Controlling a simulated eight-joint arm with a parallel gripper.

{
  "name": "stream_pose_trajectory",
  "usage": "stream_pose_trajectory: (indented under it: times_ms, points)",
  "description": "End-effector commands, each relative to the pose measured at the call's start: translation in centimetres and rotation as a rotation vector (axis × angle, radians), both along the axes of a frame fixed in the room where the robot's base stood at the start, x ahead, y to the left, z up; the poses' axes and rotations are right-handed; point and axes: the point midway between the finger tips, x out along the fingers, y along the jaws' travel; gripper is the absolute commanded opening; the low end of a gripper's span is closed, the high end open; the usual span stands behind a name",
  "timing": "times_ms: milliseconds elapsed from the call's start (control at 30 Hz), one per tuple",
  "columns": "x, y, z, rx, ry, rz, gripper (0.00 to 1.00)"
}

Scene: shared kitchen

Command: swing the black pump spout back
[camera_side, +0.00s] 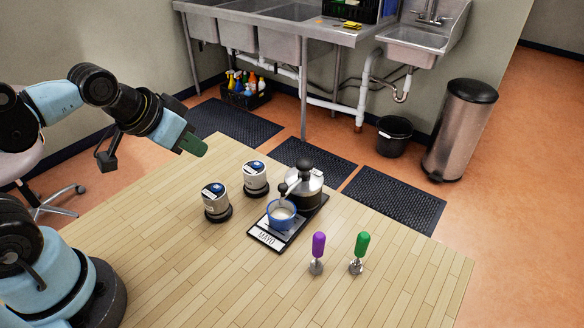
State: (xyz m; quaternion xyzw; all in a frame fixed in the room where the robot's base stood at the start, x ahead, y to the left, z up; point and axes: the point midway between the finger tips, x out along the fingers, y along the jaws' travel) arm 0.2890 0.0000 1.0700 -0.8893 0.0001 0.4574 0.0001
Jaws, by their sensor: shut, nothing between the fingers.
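A silver pump canister (303,188) with a black top stands on a dark base near the middle of the table. Its black pump spout (284,188) reaches out to the left, toward and above a blue cup (282,218). The cup has pale contents and sits on the front part of the base, behind a white label reading MAYO (266,239). My gripper (194,145) is shut and empty. It is in the air over the table's far left edge, left of and well apart from the pump.
Two silver jars with dark bases, a front one (215,203) and a back one (255,179), stand left of the pump. A purple-handled tool (318,247) and a green-handled tool (361,248) stand at front right. The wooden table (200,285) is clear in front.

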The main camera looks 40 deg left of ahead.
Motion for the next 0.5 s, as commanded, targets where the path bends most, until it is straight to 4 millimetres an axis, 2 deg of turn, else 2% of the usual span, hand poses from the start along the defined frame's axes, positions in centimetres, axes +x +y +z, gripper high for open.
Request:
stream_pose_trajectory:
  times_ms: [367,500]
  points:
    - [0.00,0.00,0.00,0.000,0.000,0.000,0.00]
    - [0.17,-0.22,0.24,0.005,0.010,-0.014,0.20]
